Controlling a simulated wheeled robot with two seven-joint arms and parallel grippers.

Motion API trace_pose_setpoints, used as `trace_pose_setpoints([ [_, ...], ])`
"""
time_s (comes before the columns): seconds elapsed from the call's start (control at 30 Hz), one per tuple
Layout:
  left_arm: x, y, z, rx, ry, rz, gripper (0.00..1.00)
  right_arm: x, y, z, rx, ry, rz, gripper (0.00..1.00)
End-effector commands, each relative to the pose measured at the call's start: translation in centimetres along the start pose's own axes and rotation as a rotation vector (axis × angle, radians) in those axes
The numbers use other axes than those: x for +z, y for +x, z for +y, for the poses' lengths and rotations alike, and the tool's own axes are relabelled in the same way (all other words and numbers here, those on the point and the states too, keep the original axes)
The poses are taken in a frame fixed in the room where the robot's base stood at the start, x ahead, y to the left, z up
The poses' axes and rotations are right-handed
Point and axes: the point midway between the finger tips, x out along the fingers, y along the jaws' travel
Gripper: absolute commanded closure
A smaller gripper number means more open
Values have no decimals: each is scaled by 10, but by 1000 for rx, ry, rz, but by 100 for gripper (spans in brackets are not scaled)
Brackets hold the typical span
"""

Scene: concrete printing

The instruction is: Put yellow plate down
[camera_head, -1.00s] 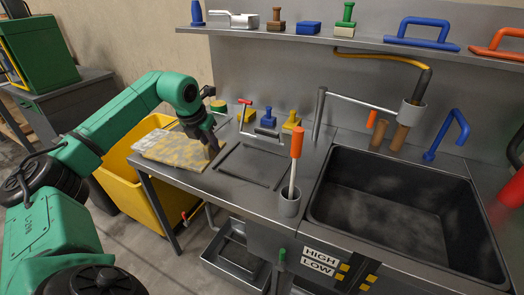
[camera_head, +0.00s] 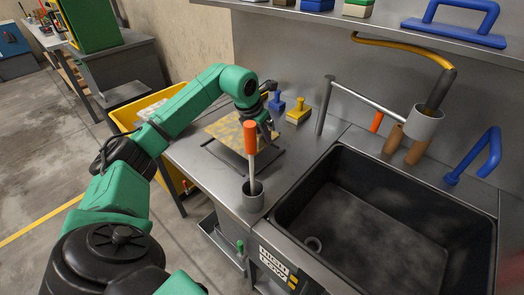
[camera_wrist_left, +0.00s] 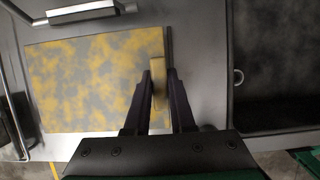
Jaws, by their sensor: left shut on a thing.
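The yellow plate (camera_head: 222,128), mottled yellow and grey, is at the left part of the steel counter, over the dark square outline (camera_head: 228,160), which it mostly covers. My left gripper (camera_head: 266,132) is at the plate's right side. In the left wrist view the plate (camera_wrist_left: 90,80) lies flat left of the fingers, and my left gripper (camera_wrist_left: 158,90) is shut on a yellowish piece at its right edge. I cannot tell whether the plate touches the counter. My right gripper is not in view.
A grey cup (camera_head: 252,198) with an orange-handled tool stands just in front of the plate. The black sink (camera_head: 375,215) is to the right. Blue (camera_head: 277,104) and yellow (camera_head: 299,112) stamp-like tools stand behind. A yellow bin (camera_head: 125,117) is left of the counter.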

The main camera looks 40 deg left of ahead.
Motion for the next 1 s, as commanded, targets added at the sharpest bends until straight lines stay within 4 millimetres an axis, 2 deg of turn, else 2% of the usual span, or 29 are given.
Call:
trace_pose_setpoints([
  [0.03,-5,10,0,0,0,2,100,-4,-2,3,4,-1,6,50],
  [0.17,-11,28,0,-1,0,-2,100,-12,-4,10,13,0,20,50],
  [0.33,-24,56,0,0,0,0,100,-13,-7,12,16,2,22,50],
  [0.67,-26,63,0,1,0,-4,100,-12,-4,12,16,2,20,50],
  [0.7,-26,64,0,0,0,-2,74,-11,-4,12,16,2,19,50],
  [0.77,-26,63,0,0,0,-2,51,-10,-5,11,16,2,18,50],
  [0.8,-26,63,0,0,0,-2,48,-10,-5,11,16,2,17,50],
  [1.0,-26,63,0,0,0,-2,48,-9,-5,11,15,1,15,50],
])
